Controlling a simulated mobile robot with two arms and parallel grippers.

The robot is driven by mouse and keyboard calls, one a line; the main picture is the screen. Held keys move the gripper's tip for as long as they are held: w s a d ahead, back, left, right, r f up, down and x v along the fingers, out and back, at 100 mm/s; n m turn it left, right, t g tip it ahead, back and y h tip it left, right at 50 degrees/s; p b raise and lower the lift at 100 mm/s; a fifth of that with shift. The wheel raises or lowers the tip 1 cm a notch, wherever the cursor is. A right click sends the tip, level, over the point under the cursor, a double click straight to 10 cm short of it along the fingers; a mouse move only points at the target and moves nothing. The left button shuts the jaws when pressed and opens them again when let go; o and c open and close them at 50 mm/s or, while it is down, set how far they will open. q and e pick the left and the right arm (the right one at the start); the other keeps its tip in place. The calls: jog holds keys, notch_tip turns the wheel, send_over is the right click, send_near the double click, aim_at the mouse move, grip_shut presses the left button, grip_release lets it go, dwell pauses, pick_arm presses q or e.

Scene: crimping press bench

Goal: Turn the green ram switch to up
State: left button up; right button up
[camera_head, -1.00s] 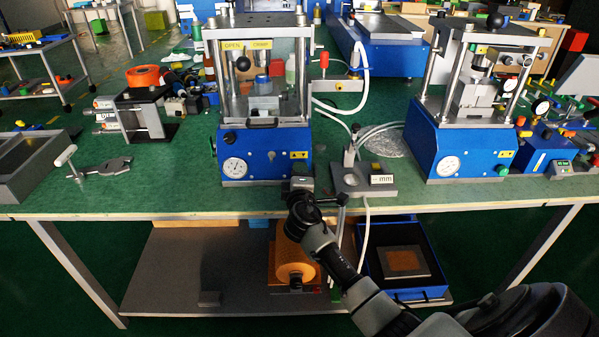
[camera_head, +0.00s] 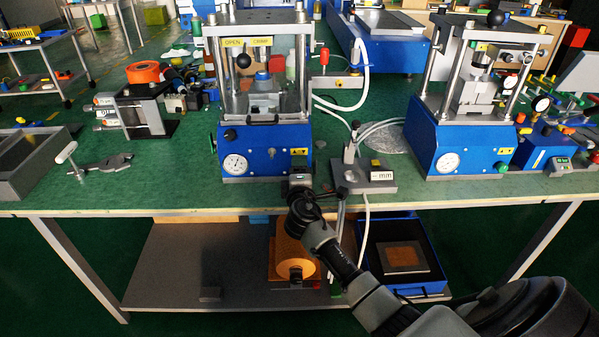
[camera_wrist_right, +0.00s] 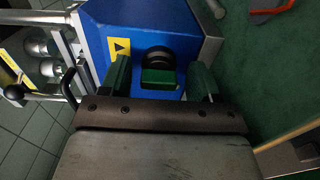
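The green ram switch (camera_wrist_right: 158,78) is a small green block with a dark round part behind it, on the blue front of the middle press (camera_head: 236,140). It shows in the right wrist view, next to a yellow triangle label (camera_wrist_right: 121,50). My right gripper (camera_wrist_right: 163,82) is open, with one finger on each side of the switch. A visible gap lies between the switch and each finger. In the head view my right gripper (camera_head: 300,186) is low in front of this press and the switch is hidden. My left gripper is not in view.
A grey block with a lever (camera_head: 362,180) stands close to the right of my right gripper, with pale hoses around it. A second blue press (camera_head: 460,145) stands further right. A clamp tool (camera_head: 100,163) lies to the left. The bench edge runs below my gripper.

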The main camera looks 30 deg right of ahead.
jog(key=v, duration=1)
jog(key=shift+s+a, duration=0.3)
jog(key=s+a+f+m+g+y+p, duration=0.1)
jog(key=s+a+f+g+y, duration=0.15)
jog(key=f, duration=0.65)
jog(key=s+a+f+g+y+p, duration=0.15)
jog(key=s+f, duration=0.25)
jog(key=f, duration=0.6)
jog(key=s+a+f+m+g+y+p, duration=0.1)
jog(key=s+f+g+y+p, duration=0.2)
jog(key=f, duration=0.6)
jog(key=s+a+f+m+g+p, duration=0.1)
jog(key=s+f, duration=0.4)
jog(key=s, duration=0.6)
jog(key=s+a+f+m+g+y+p, duration=0.1)
jog(key=s+f+m+g, duration=0.3)
jog(key=s, duration=0.8)
jog(key=s+a+f+m+g+y+p, duration=0.1)
jog(key=s+f, duration=0.5)
jog(key=s, duration=0.6)
jog(key=shift+a+m+g, duration=0.45)
jog(key=shift+m+g, duration=0.25)
jog(key=shift+m, duration=0.1)
